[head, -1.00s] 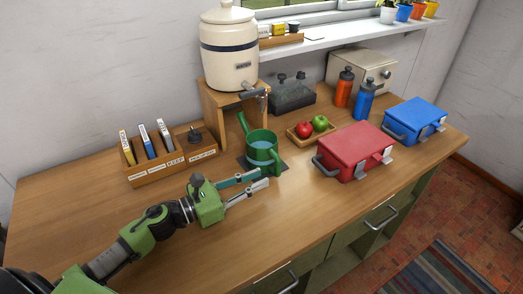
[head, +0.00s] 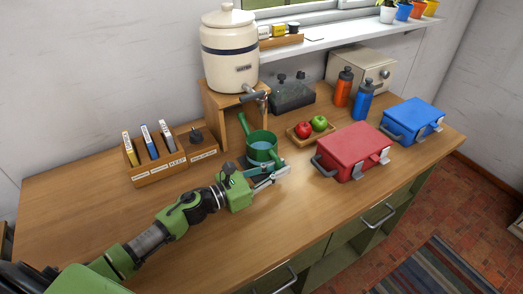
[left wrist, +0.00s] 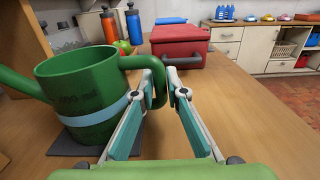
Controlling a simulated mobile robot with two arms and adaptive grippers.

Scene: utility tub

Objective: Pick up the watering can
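The green watering can (head: 262,152) stands upright on a dark mat below the water dispenser's spout, with its own spout toward the back left. In the left wrist view the can (left wrist: 85,90) shows a light blue band, and its handle (left wrist: 160,84) reaches right, between my fingers. My left gripper (head: 283,169) is at the handle side of the can. In the left wrist view its fingers (left wrist: 165,84) slant inward and their tips close on the handle. The can's base appears still on the mat. My right gripper is not in view.
A cream water dispenser (head: 230,52) sits on a wooden stand (head: 230,105) behind the can. A tray with apples (head: 304,130) and a red box (head: 352,152) are to the right. A wooden organizer (head: 160,170) is to the left. The front counter is clear.

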